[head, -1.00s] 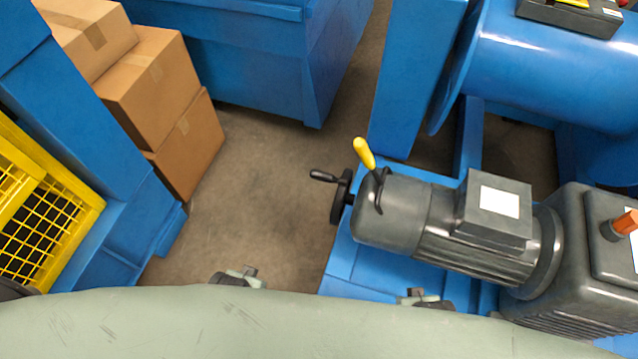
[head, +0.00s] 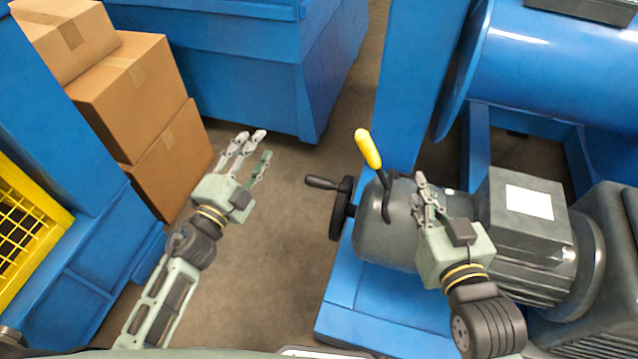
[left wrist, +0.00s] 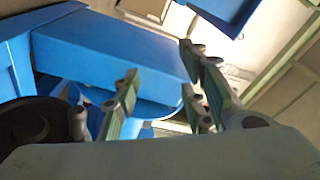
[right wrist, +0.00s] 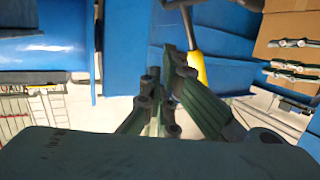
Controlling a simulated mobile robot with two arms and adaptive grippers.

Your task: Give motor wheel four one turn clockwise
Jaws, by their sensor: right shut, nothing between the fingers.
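The motor wheel (head: 341,208) is a black handwheel with a black crank handle (head: 321,183), on the left end of the grey motor (head: 391,232). A yellow-tipped lever (head: 368,149) rises from the motor beside the wheel; it also shows in the right wrist view (right wrist: 201,66). My left gripper (head: 251,152) is open and empty over the floor, left of the wheel. My right gripper (head: 421,186) is shut and empty above the motor, right of the lever and apart from the wheel. No number marking is readable.
Cardboard boxes (head: 134,92) are stacked at the left, beside blue machinery and a yellow mesh guard (head: 30,232). A blue post (head: 412,85) stands behind the motor, with a blue drum (head: 552,70) at the right. The floor (head: 280,240) left of the wheel is clear.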

